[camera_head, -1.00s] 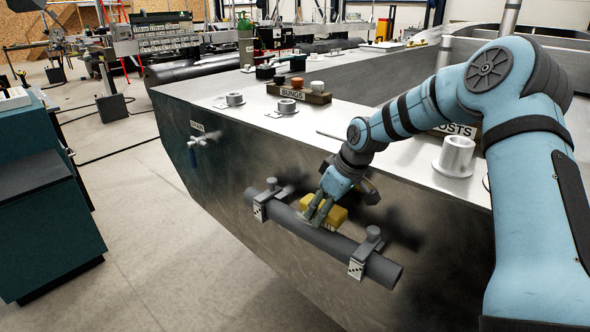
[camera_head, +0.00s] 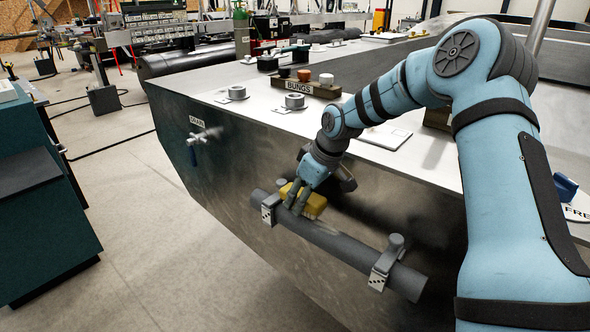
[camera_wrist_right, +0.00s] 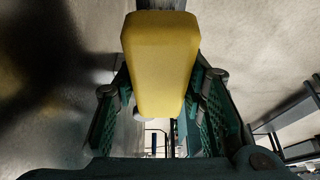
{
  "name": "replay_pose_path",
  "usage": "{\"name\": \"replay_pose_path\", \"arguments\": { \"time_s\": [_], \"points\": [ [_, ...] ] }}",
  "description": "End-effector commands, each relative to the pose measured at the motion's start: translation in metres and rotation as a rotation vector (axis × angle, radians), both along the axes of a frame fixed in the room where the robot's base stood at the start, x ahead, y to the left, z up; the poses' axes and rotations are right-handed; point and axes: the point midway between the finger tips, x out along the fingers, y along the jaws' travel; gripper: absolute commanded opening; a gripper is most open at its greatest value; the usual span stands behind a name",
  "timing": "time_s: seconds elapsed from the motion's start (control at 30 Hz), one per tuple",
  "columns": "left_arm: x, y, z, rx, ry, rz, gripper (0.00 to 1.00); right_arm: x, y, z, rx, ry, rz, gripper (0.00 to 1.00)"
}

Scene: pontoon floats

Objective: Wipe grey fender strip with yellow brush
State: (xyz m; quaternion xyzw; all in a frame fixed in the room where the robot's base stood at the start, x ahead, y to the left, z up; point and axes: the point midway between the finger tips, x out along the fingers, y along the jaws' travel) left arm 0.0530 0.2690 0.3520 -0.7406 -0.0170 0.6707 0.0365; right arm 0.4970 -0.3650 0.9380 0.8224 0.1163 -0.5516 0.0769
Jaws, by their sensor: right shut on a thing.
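The grey fender strip (camera_head: 340,244) is a dark grey tube held along the side of the metal pontoon by two clamps, the left clamp (camera_head: 270,207) and the right clamp (camera_head: 386,262). My right gripper (camera_head: 294,203) is shut on the yellow brush (camera_head: 313,204) at the strip's left part, close to the left clamp. The brush is at the strip's top; its contact side is hidden. In the right wrist view the yellow brush (camera_wrist_right: 160,60) sits between the two fingers, with a bit of the dark strip behind it. My left gripper is not in view.
The pontoon's metal deck (camera_head: 255,97) carries a bungs block (camera_head: 300,87) and several round fittings. A drain valve (camera_head: 196,143) sticks out of the pontoon's side left of the strip. A teal cabinet (camera_head: 45,215) stands at the left, with clear floor between.

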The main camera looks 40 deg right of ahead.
Motion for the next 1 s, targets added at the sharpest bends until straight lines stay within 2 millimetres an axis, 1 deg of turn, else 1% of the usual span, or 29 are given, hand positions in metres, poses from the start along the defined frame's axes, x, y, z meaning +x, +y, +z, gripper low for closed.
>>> {"name": "replay_pose_path", "arguments": {
  "time_s": [0.03, 0.1, 0.7, 0.8, 1.0],
  "points": [
    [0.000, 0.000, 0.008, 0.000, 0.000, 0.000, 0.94, 0.001, 0.000, -0.002, 0.001, 0.001, 0.000, 0.15],
    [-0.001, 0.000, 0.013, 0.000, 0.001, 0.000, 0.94, 0.000, -0.001, 0.007, 0.000, -0.002, -0.003, 0.15],
    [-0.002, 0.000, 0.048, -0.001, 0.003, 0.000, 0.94, 0.000, -0.001, 0.060, 0.000, -0.001, -0.001, 0.15],
    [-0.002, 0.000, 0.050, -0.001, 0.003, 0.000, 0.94, 0.000, -0.002, 0.063, 0.000, -0.001, -0.002, 0.15],
    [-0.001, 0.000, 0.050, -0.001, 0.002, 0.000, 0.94, 0.000, -0.002, 0.063, 0.000, -0.001, -0.002, 0.15]
  ]
}}
